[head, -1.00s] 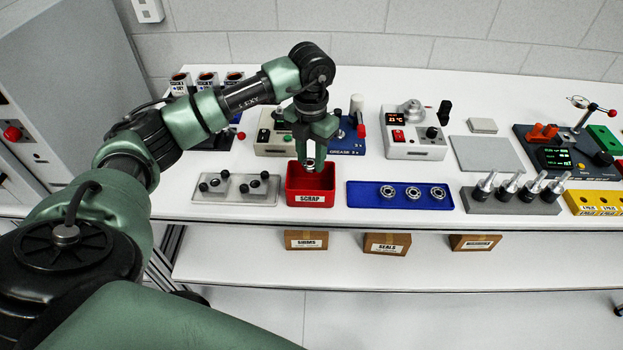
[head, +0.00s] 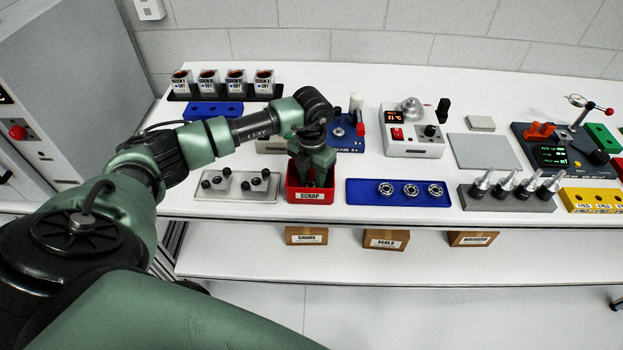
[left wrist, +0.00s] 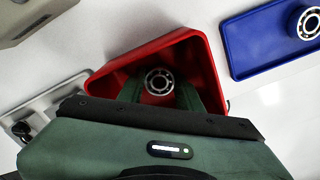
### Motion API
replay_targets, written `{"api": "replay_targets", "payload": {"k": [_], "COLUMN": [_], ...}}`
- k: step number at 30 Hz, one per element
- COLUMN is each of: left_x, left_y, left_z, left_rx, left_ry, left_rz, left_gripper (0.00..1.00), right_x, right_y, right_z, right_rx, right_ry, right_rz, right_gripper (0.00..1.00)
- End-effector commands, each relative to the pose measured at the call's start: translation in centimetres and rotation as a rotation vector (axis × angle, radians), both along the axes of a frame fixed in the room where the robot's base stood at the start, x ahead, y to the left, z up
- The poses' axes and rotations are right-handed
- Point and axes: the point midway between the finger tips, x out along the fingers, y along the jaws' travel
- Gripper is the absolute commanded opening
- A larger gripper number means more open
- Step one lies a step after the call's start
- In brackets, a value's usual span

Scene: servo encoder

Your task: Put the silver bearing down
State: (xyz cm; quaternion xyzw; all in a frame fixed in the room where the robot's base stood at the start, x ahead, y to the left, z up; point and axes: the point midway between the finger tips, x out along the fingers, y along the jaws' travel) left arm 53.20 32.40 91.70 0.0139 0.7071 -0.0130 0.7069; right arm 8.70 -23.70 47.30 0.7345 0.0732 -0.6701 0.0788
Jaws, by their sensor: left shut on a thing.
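The silver bearing (left wrist: 159,81) shows in the left wrist view between the fingers of my left gripper (left wrist: 160,88). It is over or inside the red SCRAP bin; I cannot tell whether it touches the bottom. In the head view my left gripper (head: 311,183) points down into the red bin (head: 311,197), its fingertips within the opening, and the bearing is hidden there. The left gripper is shut on the bearing. The bin's red wall also shows in the left wrist view (left wrist: 207,75). My right gripper is not in view.
A blue tray (head: 398,202) with three bearings (head: 411,189) lies right of the bin. A fixture plate with black knobs (head: 237,196) lies close on its left. A grease device (head: 350,140) stands behind, and a grey block with upright shafts (head: 507,201) stands farther right.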

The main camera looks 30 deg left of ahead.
Motion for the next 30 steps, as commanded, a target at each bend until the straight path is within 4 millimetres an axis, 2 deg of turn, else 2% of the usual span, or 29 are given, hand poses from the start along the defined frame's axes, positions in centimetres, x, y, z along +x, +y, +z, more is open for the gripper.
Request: {"api": "replay_targets", "payload": {"k": [1, 2, 3, 4, 15, 17, 20, 30], "left_x": [0.0, 0.0, 0.0, 0.0, 0.0, 0.1, 0.1, 0.2], "left_y": [0.0, 0.0, 0.0, 0.0, 0.0, 0.0, 0.0, 0.0], "left_z": [-0.3, -0.2, -0.1, -0.1, 0.5, 0.7, 2.3, 9.5], "left_rx": [0.0, 0.0, 0.0, 0.0, 0.0, 0.0, 0.0, 0.0], "left_ry": [0.0, 0.0, 0.0, 0.0, 0.0, -0.002, -0.005, -0.006], "left_rz": [0.0, 0.0, 0.0, 0.0, 0.0, 0.0, -0.002, 0.0], "left_gripper": [0.0, 0.43, 0.55, 0.57, 0.57, 0.57, 0.57, 0.57], "right_x": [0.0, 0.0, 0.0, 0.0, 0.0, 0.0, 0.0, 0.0], "right_y": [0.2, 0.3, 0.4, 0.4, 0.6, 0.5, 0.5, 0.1], "right_z": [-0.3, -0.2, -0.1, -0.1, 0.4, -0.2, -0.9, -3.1], "right_rx": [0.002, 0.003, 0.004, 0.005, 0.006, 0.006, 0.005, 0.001], "right_ry": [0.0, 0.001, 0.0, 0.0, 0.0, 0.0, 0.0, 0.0], "right_rz": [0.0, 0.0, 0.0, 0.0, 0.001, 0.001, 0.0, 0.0], "right_gripper": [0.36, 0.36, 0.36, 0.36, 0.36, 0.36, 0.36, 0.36]}}
